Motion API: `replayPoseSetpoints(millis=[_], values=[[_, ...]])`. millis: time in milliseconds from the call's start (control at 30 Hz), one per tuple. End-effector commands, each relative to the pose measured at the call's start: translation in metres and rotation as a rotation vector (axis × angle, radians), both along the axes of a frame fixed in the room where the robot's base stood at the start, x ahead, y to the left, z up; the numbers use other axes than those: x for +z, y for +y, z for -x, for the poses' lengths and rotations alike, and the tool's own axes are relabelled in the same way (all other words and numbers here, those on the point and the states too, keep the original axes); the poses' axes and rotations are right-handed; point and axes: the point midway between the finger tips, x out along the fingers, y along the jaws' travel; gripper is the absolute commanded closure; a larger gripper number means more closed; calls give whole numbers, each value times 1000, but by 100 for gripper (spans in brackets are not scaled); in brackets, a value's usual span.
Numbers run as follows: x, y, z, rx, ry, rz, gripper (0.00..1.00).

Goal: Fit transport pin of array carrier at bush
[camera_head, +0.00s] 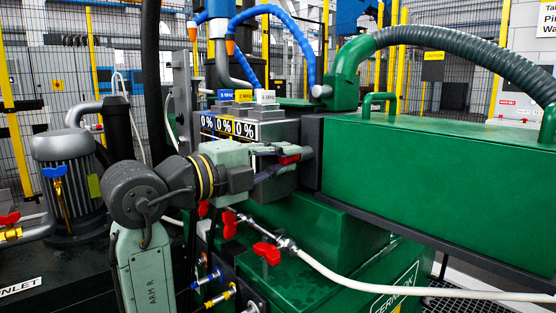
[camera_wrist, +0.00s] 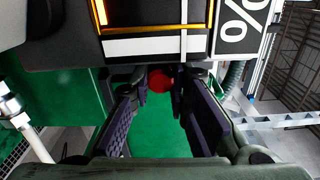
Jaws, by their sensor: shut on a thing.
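My gripper (camera_head: 286,163) is in front of the grey machine block with the percent displays, its fingers pointing right. In the wrist view, my gripper (camera_wrist: 162,82) has its dark purple fingers closing in toward their tips on a small red part (camera_wrist: 159,80), which I take to be the transport pin. This red part also shows at the fingers in the head view (camera_head: 289,159); the rest of it is hidden. I cannot make out the bush or tell whether the pin touches it.
The display block (camera_head: 232,127) is close above the fingers. A large green housing (camera_head: 430,160) stands right. Red-handled valves (camera_head: 267,253) and a white hose (camera_head: 370,282) lie below my gripper. A motor (camera_head: 65,165) stands left, and blue hoses (camera_head: 262,15) hang above.

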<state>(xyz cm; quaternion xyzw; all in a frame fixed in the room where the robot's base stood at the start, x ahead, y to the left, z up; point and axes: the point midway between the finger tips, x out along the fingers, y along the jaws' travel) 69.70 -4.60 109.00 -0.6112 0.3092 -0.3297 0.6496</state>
Motion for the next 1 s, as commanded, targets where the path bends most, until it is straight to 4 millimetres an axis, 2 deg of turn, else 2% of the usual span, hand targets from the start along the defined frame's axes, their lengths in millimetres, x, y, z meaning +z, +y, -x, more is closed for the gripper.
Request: replayPoseSetpoints(millis=[167, 200, 500, 833, 1000], values=[[0, 0, 0, 0, 0, 0, 100], [0, 0, 0, 0, 0, 0, 81], [0, 0, 0, 0, 0, 0, 61], [0, 1, 1, 0, 0, 0, 61], [0, 16, 11, 3, -2, 0, 61]])
